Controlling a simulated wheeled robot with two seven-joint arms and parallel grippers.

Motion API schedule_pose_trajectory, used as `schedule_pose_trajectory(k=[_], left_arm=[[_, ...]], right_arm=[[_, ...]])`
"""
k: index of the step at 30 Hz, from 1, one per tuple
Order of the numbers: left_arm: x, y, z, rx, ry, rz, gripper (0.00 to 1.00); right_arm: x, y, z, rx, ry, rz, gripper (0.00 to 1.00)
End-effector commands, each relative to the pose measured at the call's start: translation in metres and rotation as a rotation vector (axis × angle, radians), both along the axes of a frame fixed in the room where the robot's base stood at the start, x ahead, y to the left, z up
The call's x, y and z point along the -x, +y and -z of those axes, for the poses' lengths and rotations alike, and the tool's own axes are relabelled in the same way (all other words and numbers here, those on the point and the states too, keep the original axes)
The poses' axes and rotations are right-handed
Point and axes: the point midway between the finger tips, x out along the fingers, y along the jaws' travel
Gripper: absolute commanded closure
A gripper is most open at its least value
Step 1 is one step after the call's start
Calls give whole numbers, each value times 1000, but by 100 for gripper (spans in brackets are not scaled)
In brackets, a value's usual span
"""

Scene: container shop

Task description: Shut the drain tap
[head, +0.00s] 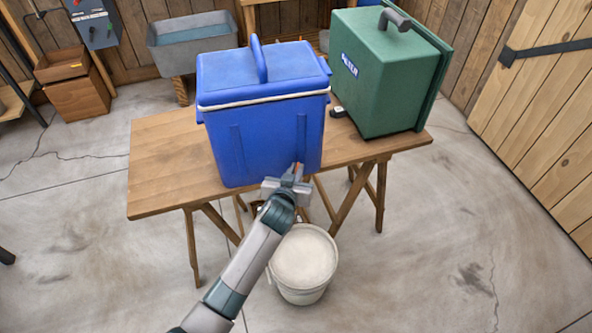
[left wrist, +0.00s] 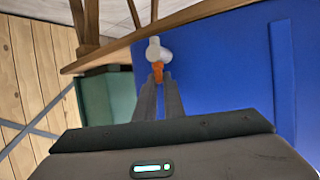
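The blue cool box (head: 262,135) stands upright on the wooden table, its lid down. Its drain tap, with a white body (left wrist: 157,50) and an orange lever (left wrist: 158,72), sits low on the front face near the table edge. In the head view my left gripper (head: 292,178) is at the lower right of that face and mostly hides the tap. In the left wrist view its fingers (left wrist: 160,92) are close together, with the orange lever between their tips. My right gripper is in neither view.
A white bucket (head: 303,262) stands on the floor below the table's front edge. A green box (head: 385,75) is right of the cool box. The table (head: 160,165) is bare at the left. A grey tub (head: 190,45) stands behind.

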Motion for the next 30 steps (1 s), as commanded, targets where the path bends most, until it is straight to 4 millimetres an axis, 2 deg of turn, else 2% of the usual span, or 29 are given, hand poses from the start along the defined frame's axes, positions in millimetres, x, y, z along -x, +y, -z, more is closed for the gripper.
schedule_pose_trajectory(k=[14, 24, 30], left_arm=[[0, 2, -2, -3, 0, 55, 100], [-3, 7, -2, -6, 1, 232, 100], [-5, 10, 0, -7, -1, 355, 100]], right_arm=[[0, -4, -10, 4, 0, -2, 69], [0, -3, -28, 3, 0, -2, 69], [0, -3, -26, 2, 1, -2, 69]])
